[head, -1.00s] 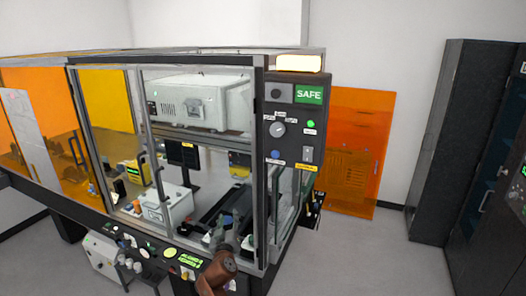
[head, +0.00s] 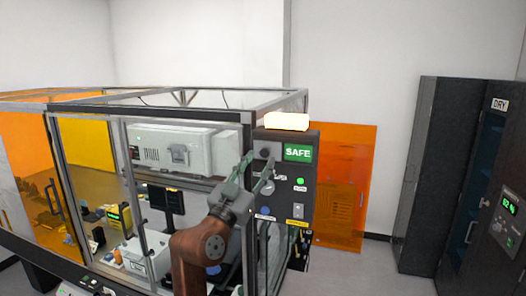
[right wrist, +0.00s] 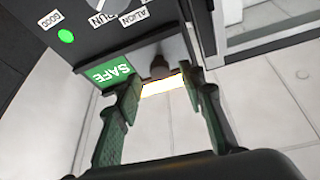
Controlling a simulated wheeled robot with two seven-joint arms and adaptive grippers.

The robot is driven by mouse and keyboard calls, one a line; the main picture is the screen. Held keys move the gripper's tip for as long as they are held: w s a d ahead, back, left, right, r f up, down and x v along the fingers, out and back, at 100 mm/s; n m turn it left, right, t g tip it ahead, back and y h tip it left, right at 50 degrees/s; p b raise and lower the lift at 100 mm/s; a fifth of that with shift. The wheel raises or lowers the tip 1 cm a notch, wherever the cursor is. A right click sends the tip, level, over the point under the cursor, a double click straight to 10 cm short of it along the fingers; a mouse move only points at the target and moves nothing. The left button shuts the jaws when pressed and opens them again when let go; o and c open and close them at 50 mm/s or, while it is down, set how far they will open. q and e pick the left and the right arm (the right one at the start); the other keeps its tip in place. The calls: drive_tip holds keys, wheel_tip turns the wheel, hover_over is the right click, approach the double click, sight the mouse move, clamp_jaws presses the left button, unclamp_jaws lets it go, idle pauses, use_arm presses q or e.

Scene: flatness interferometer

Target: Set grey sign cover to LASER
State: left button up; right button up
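The sign box on the upper control panel shows a green SAFE sign (head: 298,153). The grey sign cover (head: 268,147) sits over the left half of the sign, partly hidden by my right gripper. In the right wrist view the SAFE sign (right wrist: 109,73) appears upside down at left. A dark round knob (right wrist: 159,68) on the cover stands between the fingertips. My right gripper (head: 258,163) is raised in front of the cover; in the right wrist view its fingers (right wrist: 163,80) are spread apart, with no visible grip on the knob. My left gripper is not in view.
A lit lamp (head: 287,121) tops the panel. Below the sign are a green indicator (head: 300,181), a rotary selector partly behind my gripper, and a switch (head: 298,211). The glazed enclosure stands left; an orange sheet (head: 345,185) and dark cabinet (head: 420,170) stand right.

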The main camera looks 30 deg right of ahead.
sight(266, 152)
drive_tip(key=shift+p+x, duration=0.45)
drive_tip(key=shift+x, duration=1)
drive_tip(key=shift+c, duration=0.3)
clamp_jaws()
